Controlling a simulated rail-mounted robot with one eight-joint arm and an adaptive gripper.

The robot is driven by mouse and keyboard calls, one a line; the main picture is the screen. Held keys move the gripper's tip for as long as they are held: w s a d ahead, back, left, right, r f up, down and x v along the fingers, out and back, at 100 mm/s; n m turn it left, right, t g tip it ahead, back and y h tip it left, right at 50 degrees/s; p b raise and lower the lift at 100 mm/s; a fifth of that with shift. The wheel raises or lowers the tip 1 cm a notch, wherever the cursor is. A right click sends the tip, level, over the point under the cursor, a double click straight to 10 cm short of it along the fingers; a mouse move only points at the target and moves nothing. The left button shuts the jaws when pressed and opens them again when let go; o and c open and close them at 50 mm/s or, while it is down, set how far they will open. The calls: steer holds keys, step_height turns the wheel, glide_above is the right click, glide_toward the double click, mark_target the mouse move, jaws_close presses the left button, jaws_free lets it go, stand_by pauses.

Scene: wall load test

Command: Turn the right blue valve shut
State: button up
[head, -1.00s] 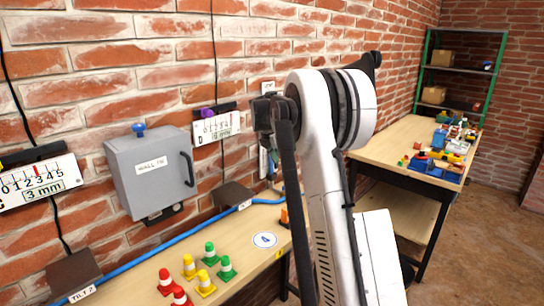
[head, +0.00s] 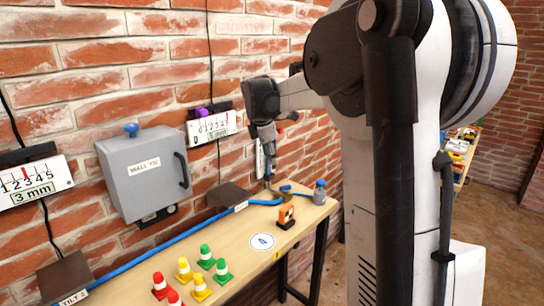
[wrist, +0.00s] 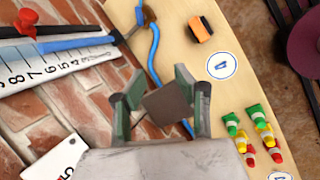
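A small valve (head: 284,189) with a blue part sits at the right end of the blue hose, near the back right of the bench. In the wrist view, a metal fitting with a blue part (wrist: 139,14) shows at the hose's top end; its handle position is unclear. My gripper (head: 267,172) hangs by the wall, just left of the valve in the head view. In the wrist view its fingers (wrist: 159,78) are apart with nothing held; a brown box (wrist: 168,105) shows beyond them. Another blue knob (head: 131,129) tops the grey wall box.
The blue hose (head: 190,232) runs along the bench (head: 237,264). An orange block (head: 286,216) and a blue-grey bottle (head: 320,192) stand at the right end. Several cones (head: 206,256) stand at the front. A white scale (head: 211,128) hangs on the brick wall.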

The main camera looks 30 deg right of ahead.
mark_target(285, 186)
steer(key=shift+m+t, duration=0.3)
steer(key=shift+m, duration=0.6)
steer(key=shift+s+a+r, duration=0.35)
steer(key=shift+s+a, duration=0.35)
steer(key=shift+s, duration=0.15)
steer(key=shift+s+a+r, duration=0.35)
steer(key=shift+s+a, duration=0.35)
steer(key=shift+s, duration=0.15)
